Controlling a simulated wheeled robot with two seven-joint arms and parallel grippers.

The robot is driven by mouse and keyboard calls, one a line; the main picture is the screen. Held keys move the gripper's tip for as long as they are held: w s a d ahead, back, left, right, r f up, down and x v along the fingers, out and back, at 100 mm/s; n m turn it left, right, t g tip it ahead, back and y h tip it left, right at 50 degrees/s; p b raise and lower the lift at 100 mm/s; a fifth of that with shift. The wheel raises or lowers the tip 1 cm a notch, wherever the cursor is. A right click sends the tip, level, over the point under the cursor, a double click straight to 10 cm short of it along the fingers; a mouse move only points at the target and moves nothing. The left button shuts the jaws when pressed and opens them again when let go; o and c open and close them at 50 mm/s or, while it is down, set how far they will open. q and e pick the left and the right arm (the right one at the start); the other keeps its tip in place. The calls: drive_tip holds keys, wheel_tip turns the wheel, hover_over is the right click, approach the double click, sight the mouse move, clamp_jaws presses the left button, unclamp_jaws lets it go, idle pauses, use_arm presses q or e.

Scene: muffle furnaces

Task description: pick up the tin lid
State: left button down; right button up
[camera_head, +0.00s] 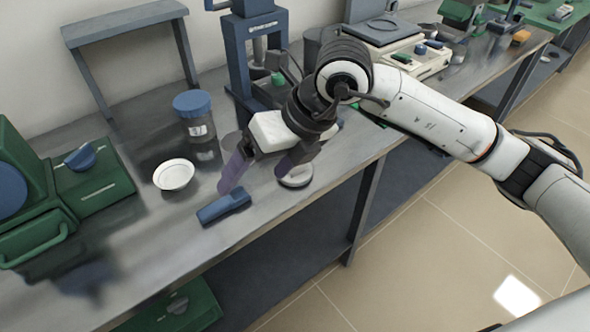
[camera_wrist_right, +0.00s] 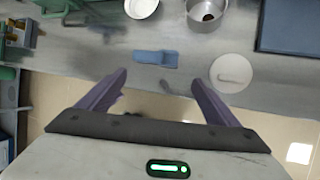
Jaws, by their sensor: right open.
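The tin lid (camera_head: 297,178) is a pale round disc with a small raised handle, lying on the metal bench near its front edge. In the wrist view the lid (camera_wrist_right: 231,74) lies just beyond the right-hand finger. My right gripper (camera_head: 250,180) is open and empty above the bench, fingers pointing down. One finger partly hides the lid in the head view. In the wrist view the gap between the fingers (camera_wrist_right: 160,78) faces a blue piece (camera_wrist_right: 156,58), not the lid. An open metal tin (camera_wrist_right: 206,15) stands behind the lid. My left gripper is not in view.
The blue piece (camera_head: 224,207) lies left of the lid at the bench front. A white bowl (camera_head: 174,175) and a blue-capped jar (camera_head: 195,116) stand farther back. A green device (camera_head: 85,180) is at the left and a blue stand (camera_head: 250,60) behind my gripper.

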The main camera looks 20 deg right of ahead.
sight(301, 179)
drive_tip(key=w+d+f+h, duration=0.1)
drive_tip(key=d, duration=0.2)
drive_tip(key=w+d+m+h, duration=0.1)
drive_tip(key=w+d+h, duration=0.1)
drive_tip(key=d, duration=0.1)
drive_tip(key=w+d+f+t+h, duration=0.1)
drive_tip(key=w+d, duration=0.1)
drive_tip(key=d, duration=0.1)
drive_tip(key=shift+w+d+f+m, duration=0.1)
drive_tip(key=shift+d+f+m, duration=0.15)
drive_tip(key=shift+f+m, duration=0.1)
drive_tip(key=shift+p+x, duration=0.5)
drive_tip(key=shift+x, duration=2.6)
drive_tip(key=shift+d, duration=0.1)
drive_tip(key=shift+c, duration=0.5)
drive_tip(key=c, duration=1)
